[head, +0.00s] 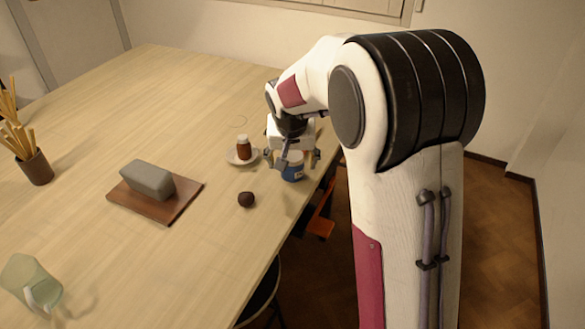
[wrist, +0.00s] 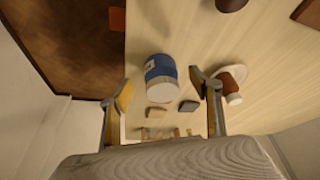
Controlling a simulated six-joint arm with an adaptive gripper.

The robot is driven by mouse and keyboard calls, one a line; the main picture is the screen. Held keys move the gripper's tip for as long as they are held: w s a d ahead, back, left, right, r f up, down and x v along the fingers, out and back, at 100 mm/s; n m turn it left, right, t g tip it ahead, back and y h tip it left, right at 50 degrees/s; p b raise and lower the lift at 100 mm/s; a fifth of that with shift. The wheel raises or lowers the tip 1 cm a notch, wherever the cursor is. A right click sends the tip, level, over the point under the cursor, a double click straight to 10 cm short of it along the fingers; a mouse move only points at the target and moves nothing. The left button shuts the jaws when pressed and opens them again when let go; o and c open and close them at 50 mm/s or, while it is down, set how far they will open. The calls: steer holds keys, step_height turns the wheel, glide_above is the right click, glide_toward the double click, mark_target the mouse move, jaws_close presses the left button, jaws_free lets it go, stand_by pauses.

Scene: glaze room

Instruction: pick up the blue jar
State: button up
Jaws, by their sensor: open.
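The blue jar (head: 292,173) stands near the table's right edge, with a pale band or label on its side. In the wrist view the blue jar (wrist: 161,70) shows its pale lid, and it lies between and a little beyond the fingertips. My gripper (head: 290,158) is over the jar and hides part of it in the head view. In the wrist view my gripper (wrist: 160,88) is open, with one finger to each side of the jar and gaps showing on both sides.
A brown bottle (head: 243,148) on a white saucer (head: 232,158) stands close by on the left. A dark round ball (head: 246,199) lies nearer. A grey block (head: 148,180) sits on a wooden board (head: 188,197).

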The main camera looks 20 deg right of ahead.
mark_target(292, 159)
steer(key=shift+w+f, duration=0.15)
steer(key=shift+f, duration=0.15)
steer(key=shift+w+d+f, duration=0.25)
steer(key=shift+w+f, duration=0.25)
steer(key=shift+f, duration=0.05)
steer(key=shift+w+d+f, duration=0.2)
steer(key=shift+w+f, duration=0.3)
steer(key=shift+f, duration=0.05)
steer(key=shift+x, duration=1.15)
steer(key=shift+w, duration=0.1)
steer(key=c, duration=1.4)
